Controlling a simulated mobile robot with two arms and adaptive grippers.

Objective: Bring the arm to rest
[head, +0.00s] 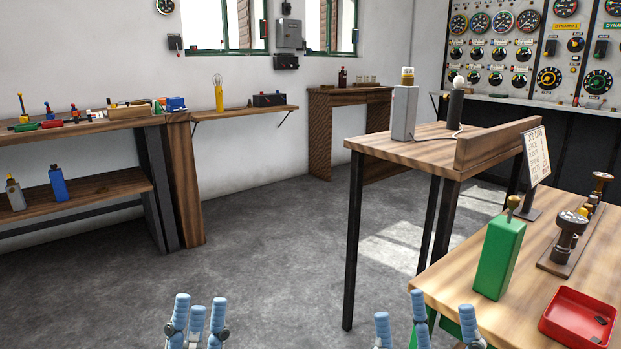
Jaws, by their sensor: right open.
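My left gripper (199,308) is at the bottom edge, left of centre, over the grey floor. Its blue fingers point up and stand close together, with nothing seen between them; whether it is open or shut is unclear. My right gripper (425,311) is at the bottom edge, right of centre, by the near left edge of the wooden bench (445,275). Its blue fingers are spread wide, open and empty. Both arms are out of view below the frame.
On the bench stand a green bottle-like container (499,262), a dark fixture (566,238), a card stand (536,160) and a red tray (576,318). A taller table (415,150) stands behind. Open floor (270,250) lies ahead; a long workbench (90,125) is left.

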